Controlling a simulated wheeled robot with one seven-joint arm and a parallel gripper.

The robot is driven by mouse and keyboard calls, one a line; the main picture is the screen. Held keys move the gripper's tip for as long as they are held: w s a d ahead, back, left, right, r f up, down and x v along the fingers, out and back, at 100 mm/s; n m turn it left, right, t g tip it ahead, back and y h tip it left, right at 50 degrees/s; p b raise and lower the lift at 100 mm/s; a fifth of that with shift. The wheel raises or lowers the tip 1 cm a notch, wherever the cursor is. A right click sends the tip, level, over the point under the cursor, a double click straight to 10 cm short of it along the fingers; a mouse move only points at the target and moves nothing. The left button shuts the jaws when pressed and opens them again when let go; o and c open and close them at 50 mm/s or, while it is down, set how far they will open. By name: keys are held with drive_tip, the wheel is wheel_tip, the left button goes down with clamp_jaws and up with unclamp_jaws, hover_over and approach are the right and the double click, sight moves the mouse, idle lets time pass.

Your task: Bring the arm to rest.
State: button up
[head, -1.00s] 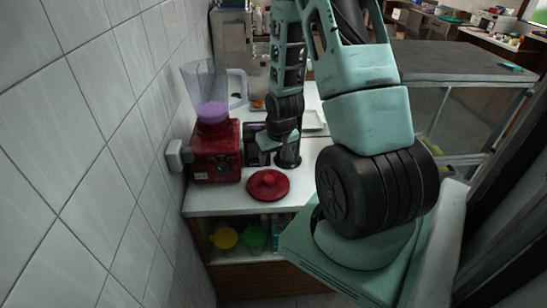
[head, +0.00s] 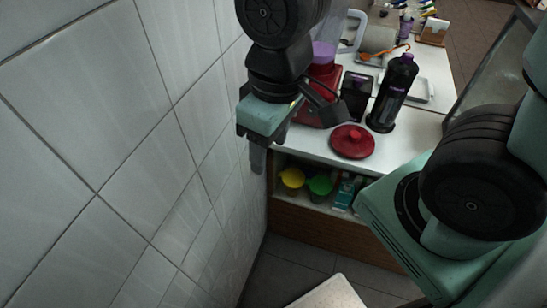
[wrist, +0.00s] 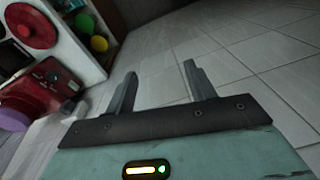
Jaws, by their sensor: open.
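My gripper (head: 258,165) hangs at the upper middle of the head view, close to the tiled wall and left of the counter. In the wrist view, my gripper (wrist: 160,74) is open. Its two fingers are apart with nothing between them, and grey tiles show beyond. My arm is bent, with its large black joint at the right of the head view.
The counter (head: 312,144) holds a red blender (head: 324,78), a red lid (head: 352,141), a dark bottle (head: 394,92) and a black box (head: 356,94). Yellow (head: 292,177) and green (head: 320,184) containers stand on the shelf below. The tiled wall (head: 110,150) is close on the left.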

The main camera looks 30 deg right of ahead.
drive_tip(key=shift+n, duration=0.8)
drive_tip(key=s, duration=0.1)
drive_tip(key=s+a+r, duration=0.1)
drive_tip(key=s, duration=0.1)
drive_tip(key=s+a, duration=0.1)
drive_tip(key=shift+s+r, duration=0.2)
drive_tip(key=shift+s, duration=0.05)
wheel_tip(320, 180, down, 8)
drive_tip(key=b, duration=0.7)
drive_tip(key=shift+r, duration=0.25)
drive_tip(key=shift+d, duration=0.1)
